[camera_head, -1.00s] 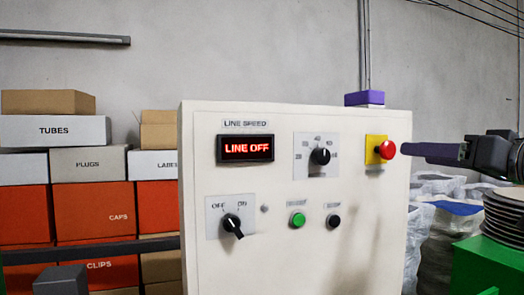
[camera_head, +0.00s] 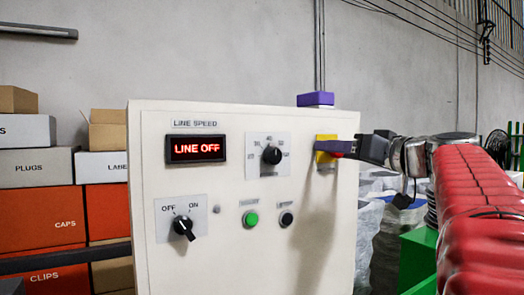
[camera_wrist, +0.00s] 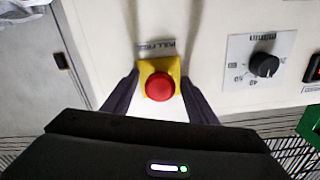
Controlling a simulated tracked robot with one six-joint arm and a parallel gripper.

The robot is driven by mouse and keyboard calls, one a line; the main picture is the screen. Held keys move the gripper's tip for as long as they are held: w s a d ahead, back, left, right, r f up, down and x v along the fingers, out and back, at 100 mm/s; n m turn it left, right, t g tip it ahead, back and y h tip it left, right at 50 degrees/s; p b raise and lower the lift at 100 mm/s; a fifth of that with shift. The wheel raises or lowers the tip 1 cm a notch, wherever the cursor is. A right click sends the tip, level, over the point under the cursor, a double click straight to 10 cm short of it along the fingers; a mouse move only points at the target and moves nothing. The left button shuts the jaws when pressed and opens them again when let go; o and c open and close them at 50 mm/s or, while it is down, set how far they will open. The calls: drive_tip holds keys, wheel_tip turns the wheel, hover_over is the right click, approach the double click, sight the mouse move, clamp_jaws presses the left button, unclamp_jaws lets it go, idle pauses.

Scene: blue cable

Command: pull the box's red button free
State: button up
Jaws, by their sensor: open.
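The white control box (camera_head: 175,268) stands in front of me with its face toward the camera. Its red button (camera_wrist: 160,87) sits on a yellow plate (camera_wrist: 146,68) at the upper right of the face; the plate also shows in the head view (camera_head: 325,138). My gripper (camera_wrist: 159,80) is open, with one dark finger on each side of the button in the wrist view. A light gap shows beside the right finger, and contact with the button cannot be told. In the head view my gripper (camera_head: 336,147) covers most of the button.
The box also carries a lit LINE OFF display (camera_head: 196,148), a speed dial (camera_head: 271,155), an OFF/ON switch (camera_head: 183,227), a green button (camera_head: 251,219) and a black button (camera_head: 286,219). A purple block (camera_head: 315,99) is on top. Stacked cartons (camera_head: 55,222) stand left.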

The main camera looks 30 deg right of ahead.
drive_tip(key=shift+w, duration=0.1)
drive_tip(key=shift+c, duration=0.3)
clamp_jaws()
idle(0.4)
